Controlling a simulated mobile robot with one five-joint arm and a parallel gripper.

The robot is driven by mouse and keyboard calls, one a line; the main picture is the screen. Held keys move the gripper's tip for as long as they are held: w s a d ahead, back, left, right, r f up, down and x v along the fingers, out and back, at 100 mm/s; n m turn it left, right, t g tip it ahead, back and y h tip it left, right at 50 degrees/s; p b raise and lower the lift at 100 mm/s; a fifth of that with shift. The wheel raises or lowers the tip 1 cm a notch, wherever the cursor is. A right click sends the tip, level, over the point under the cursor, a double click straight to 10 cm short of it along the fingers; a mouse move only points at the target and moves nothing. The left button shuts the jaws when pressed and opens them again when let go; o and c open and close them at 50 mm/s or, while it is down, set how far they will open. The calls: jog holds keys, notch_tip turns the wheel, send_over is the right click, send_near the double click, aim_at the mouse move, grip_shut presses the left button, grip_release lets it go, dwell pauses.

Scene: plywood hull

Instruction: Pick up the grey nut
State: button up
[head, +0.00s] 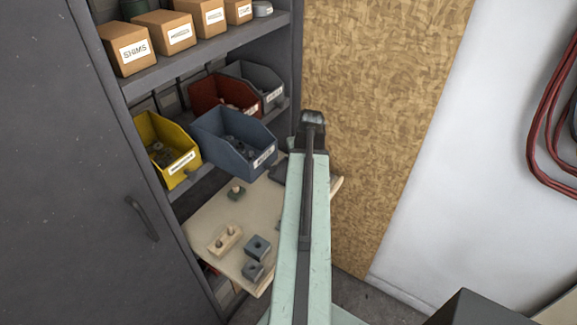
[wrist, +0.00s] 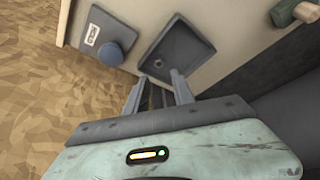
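My gripper (wrist: 159,78) is open in the wrist view, its two fingers apart with nothing seen between them. Its tips are close to the near edge of a dark grey square tray (wrist: 190,50). A small grey round piece (wrist: 158,63) is in the tray's near left corner, just beyond the fingertips; it may be the grey nut, but it is too small to be sure. In the head view my arm covers the fingers and most of the tray, of which a dark edge (head: 279,173) shows.
A pale board (head: 205,222) holds a small grey piece on a block (head: 236,192), a wooden block with two pegs (head: 225,240) and grey blocks (head: 257,247). Blue (head: 235,140) and yellow (head: 168,150) bins stand on the shelf behind.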

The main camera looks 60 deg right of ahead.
jog(key=shift+b+x, duration=1.25)
jog(key=shift+x, duration=0.15)
jog(key=b+x, duration=0.5)
jog(key=shift+f, duration=0.2)
jog(key=shift+s+r, duration=0.1)
jog(key=shift+r, duration=0.1)
grip_shut()
